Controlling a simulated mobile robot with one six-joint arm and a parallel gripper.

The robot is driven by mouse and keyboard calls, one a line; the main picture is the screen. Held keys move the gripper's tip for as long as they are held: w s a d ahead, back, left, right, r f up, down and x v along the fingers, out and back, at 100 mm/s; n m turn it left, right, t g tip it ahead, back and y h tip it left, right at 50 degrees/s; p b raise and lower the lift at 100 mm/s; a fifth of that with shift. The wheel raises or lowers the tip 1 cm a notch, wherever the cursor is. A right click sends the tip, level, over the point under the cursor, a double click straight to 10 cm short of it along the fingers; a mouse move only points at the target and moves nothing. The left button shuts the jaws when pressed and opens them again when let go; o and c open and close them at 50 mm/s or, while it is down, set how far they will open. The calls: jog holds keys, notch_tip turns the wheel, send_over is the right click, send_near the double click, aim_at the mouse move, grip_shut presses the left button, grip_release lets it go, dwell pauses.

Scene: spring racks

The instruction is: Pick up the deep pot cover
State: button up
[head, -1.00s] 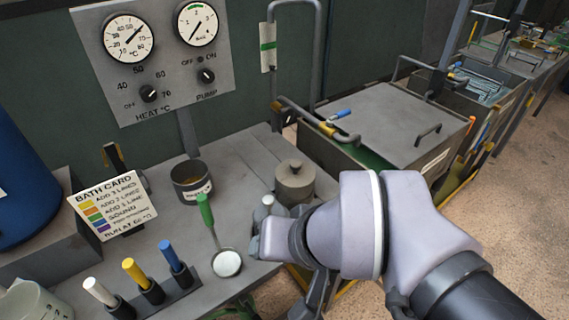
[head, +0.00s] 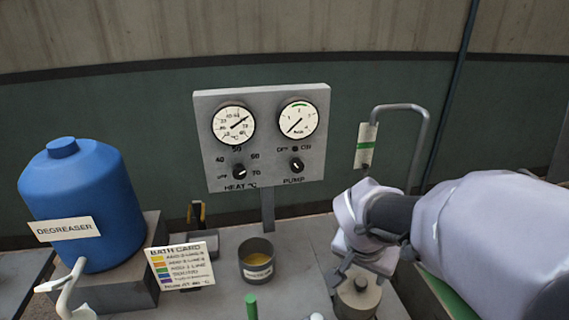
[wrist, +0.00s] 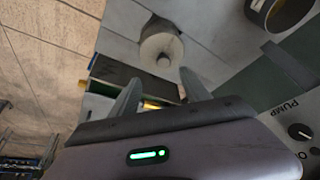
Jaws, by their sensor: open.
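A grey lidded pot (head: 357,302) stands on the bench at the lower right of the head view, partly below my arm. Its round cover with a knob, which I take as the deep pot cover (head: 345,293), sits on top. The wrist view shows the cover (wrist: 152,47) from above, beyond my fingertips. My gripper (wrist: 161,88) is open and empty, its two fingers apart and pointing toward the pot without touching it.
An open labelled pot (head: 257,260) stands left of the lidded pot. A bath card (head: 183,264) and a blue degreaser drum (head: 82,205) are farther left. A gauge panel (head: 262,137) rises behind. A bent pipe (head: 420,140) stands at the right.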

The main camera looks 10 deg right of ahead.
jog(key=b, duration=0.1)
send_near(361, 281)
jog(key=f, duration=0.1)
jog(key=d+f, duration=0.1)
jog(key=shift+f, duration=0.4)
jog(key=b+x, duration=0.1)
jog(key=x, duration=0.1)
jog(key=b+x, duration=0.1)
jog(key=x, duration=0.2)
jog(key=shift+w+b, duration=0.3)
jog(key=shift+w, duration=0.1)
jog(key=shift+a, duration=0.1)
grip_shut()
jog(key=shift+r, duration=0.1)
